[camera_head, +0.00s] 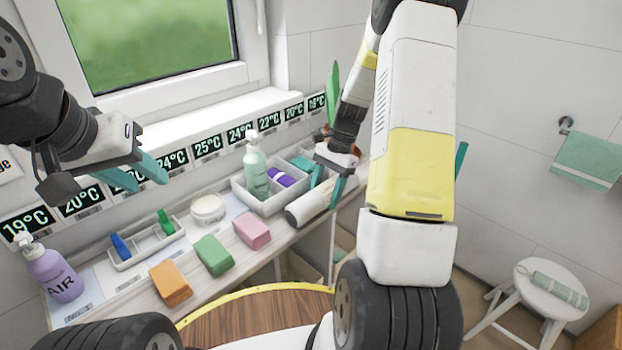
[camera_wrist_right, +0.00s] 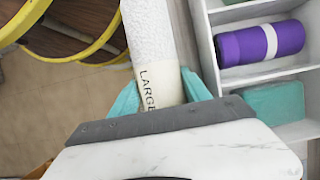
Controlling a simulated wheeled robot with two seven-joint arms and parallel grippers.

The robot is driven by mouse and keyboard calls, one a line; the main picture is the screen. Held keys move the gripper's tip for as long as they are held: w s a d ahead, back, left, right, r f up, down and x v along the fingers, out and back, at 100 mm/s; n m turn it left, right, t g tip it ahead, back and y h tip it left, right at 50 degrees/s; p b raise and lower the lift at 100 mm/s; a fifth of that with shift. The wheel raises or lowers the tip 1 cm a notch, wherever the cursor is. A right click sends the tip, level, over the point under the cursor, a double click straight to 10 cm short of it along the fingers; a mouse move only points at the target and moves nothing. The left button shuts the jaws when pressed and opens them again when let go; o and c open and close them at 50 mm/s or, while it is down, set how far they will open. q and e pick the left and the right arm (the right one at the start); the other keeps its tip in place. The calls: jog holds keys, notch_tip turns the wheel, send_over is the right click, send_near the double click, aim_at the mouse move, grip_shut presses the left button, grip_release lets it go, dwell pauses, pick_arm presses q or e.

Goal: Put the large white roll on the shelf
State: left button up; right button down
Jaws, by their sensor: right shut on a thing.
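The large white roll (camera_head: 308,204), a pale textured cylinder, lies at the right end of the counter in the head view, beside the divided white tray (camera_head: 238,192). My right gripper (camera_head: 327,184) is shut on it. The right wrist view shows the roll (camera_wrist_right: 150,35) between the teal fingers (camera_wrist_right: 158,92), with "LARGE" printed on its pale band. I cannot tell whether the roll touches the counter. My left gripper (camera_head: 136,176) is open and empty above the counter's left part, near the window ledge.
The tray holds a green pump bottle (camera_head: 255,170) and a purple roll (camera_head: 281,177). Several coloured blocks, a round white jar (camera_head: 208,208) and a purple AIR bottle (camera_head: 52,272) stand on the counter. A white stool (camera_head: 545,290) stands at right. My right arm hides part of the room.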

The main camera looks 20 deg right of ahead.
jog(key=c, duration=0.5)
grip_release()
